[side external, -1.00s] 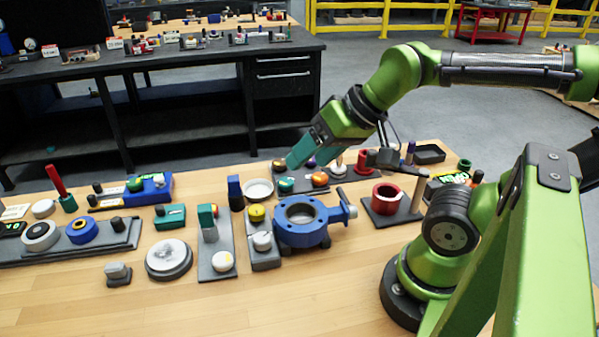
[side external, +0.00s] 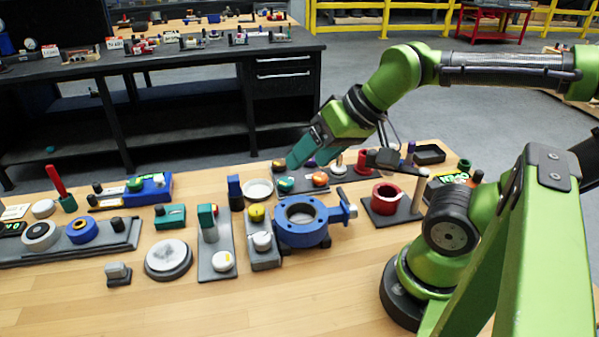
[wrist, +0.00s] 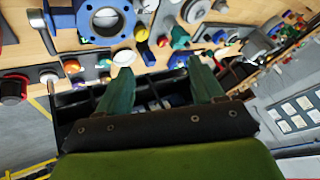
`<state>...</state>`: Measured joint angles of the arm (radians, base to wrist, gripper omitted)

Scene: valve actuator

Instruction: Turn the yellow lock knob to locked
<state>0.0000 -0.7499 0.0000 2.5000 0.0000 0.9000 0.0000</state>
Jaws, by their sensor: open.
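The yellow lock knob (side external: 257,213) sits at the rear of a narrow grey base (side external: 264,262), behind a white knob (side external: 262,241) and just left of the blue valve body (side external: 302,235). In the wrist view the yellow knob (wrist: 141,34) shows above the gap between my fingers, beside the blue valve (wrist: 85,18). Its turned position is too small to tell. My gripper (side external: 298,157) is open and empty, raised above the rear of the table, behind and to the right of the knob, touching nothing. In the wrist view both teal fingers of my gripper (wrist: 158,70) stand apart.
A pale dish (side external: 258,189) and a blue upright block (side external: 235,192) stand close behind the knob. A teal lever unit (side external: 208,222) is to its left. A dark plate with coloured knobs (side external: 318,181) lies near my gripper. The table's front (side external: 240,310) is clear.

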